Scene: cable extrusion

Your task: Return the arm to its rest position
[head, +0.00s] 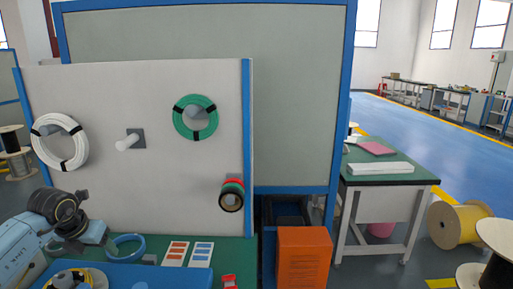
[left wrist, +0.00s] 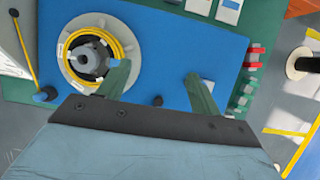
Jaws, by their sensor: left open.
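My left arm enters the head view from the lower left. Its gripper body (head: 93,233) is seen there close to the bench, and its fingertips are not clear. In the left wrist view my left gripper (left wrist: 158,80) has its two fingers wide apart with nothing between them. They are over a blue board (left wrist: 185,40), on which a yellow cable coil (left wrist: 128,40) lies around a grey hub. One finger overlaps the coil's edge in the picture; I cannot tell whether it touches. My right gripper is in neither view.
A white panel (head: 100,185) rises behind the bench, with a white coil (head: 78,150) and a green coil (head: 178,115) on it. A blue coil (head: 126,248) lies near my arm. An orange box (head: 304,255) stands at right.

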